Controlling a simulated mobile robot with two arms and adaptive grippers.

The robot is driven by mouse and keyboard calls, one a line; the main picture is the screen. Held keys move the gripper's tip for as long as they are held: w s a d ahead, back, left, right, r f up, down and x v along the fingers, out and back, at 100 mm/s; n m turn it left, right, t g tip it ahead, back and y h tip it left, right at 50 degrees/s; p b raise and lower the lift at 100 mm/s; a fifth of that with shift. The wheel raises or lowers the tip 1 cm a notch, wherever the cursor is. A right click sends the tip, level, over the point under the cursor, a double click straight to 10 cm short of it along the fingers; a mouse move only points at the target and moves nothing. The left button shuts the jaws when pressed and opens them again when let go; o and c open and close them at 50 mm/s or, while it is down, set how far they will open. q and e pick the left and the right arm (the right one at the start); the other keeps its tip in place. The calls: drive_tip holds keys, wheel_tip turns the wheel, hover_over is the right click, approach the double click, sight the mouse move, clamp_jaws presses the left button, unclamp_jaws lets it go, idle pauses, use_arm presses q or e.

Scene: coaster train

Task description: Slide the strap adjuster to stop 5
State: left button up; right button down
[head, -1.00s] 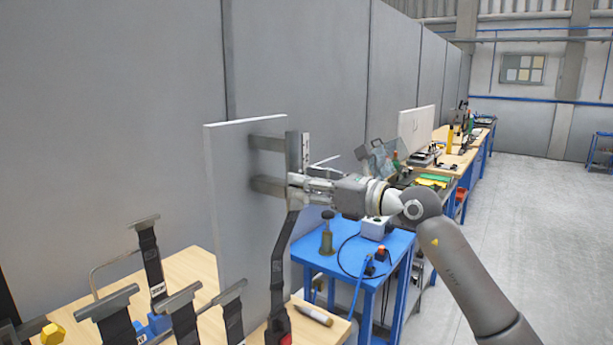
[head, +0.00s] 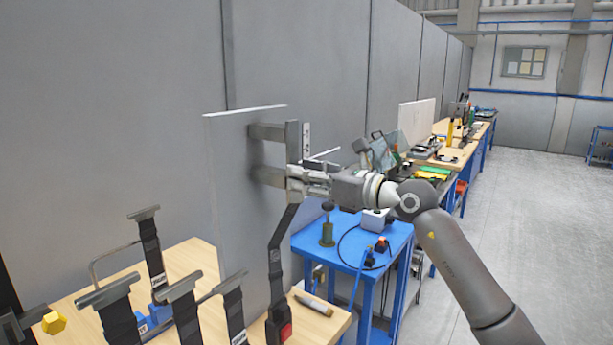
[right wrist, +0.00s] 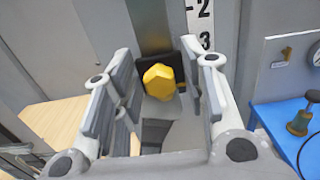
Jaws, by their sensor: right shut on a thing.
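The strap adjuster is a dark slider with a yellow knob (right wrist: 158,80), seen in the right wrist view between my right gripper's fingers. My right gripper (right wrist: 157,95) is shut on it; in the head view the gripper (head: 294,184) is at the grey upright rail (head: 293,142) and hides the adjuster. A white scale strip (right wrist: 203,25) beside the rail shows the numbers 2 and 3 just above and right of the adjuster. Stop 5 is not visible. A dark strap (head: 282,240) runs from the rail down to a red buckle (head: 285,332). My left gripper is not in view.
A grey panel (head: 232,180) stands behind the rail. Several other straps (head: 150,245) stand on the wooden bench (head: 185,262) at lower left, with a marker (head: 314,305) near its edge. A blue table (head: 345,240) stands behind to the right. Open floor lies farther right.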

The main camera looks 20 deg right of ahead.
wheel_tip(320, 180, down, 2)
drive_tip(key=shift+f+b, duration=0.15)
drive_tip(key=shift+b, duration=0.25)
drive_tip(key=c, duration=1.2)
unclamp_jaws()
drive_tip(key=shift+d, duration=0.1)
drive_tip(key=v, duration=1.2)
